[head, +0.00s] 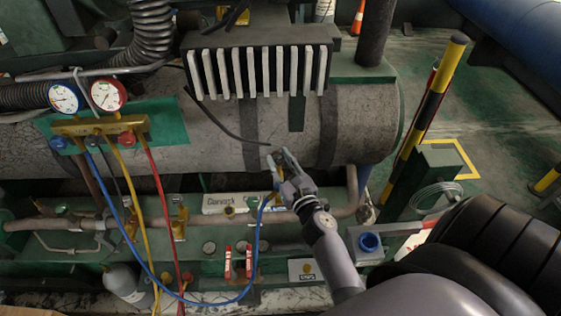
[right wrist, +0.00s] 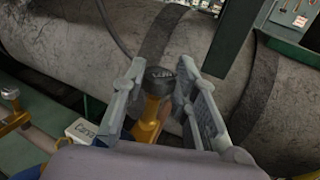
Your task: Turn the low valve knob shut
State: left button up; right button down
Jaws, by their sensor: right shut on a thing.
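The dark round knob (right wrist: 160,79), with faint pale lettering on its top, sits on a yellow valve body (right wrist: 152,118) in the right wrist view. My right gripper (head: 278,158) reaches in from the lower right in the head view; its grey fingers stand either side of the knob and are shut on it, as the right wrist view (right wrist: 163,70) shows. In the head view the fingers mostly hide the knob. A blue hose (head: 256,240) runs up to the valve from the manifold (head: 100,125) with two gauges. My left gripper is not in view.
A large grey cylinder tank (head: 350,120) lies behind the valve, under a finned block (head: 258,72). Yellow (head: 141,205) and red (head: 163,215) hoses hang at the left. Another yellow valve (head: 179,222) stands there. A yellow-black post (head: 432,95) stands at the right.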

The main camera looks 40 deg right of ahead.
aim_at(280, 161)
jog(key=c, duration=1.2)
grip_release()
jog(key=shift+c, duration=0.2)
jog(key=shift+r, duration=0.15)
jog(key=shift+r, duration=4.85)
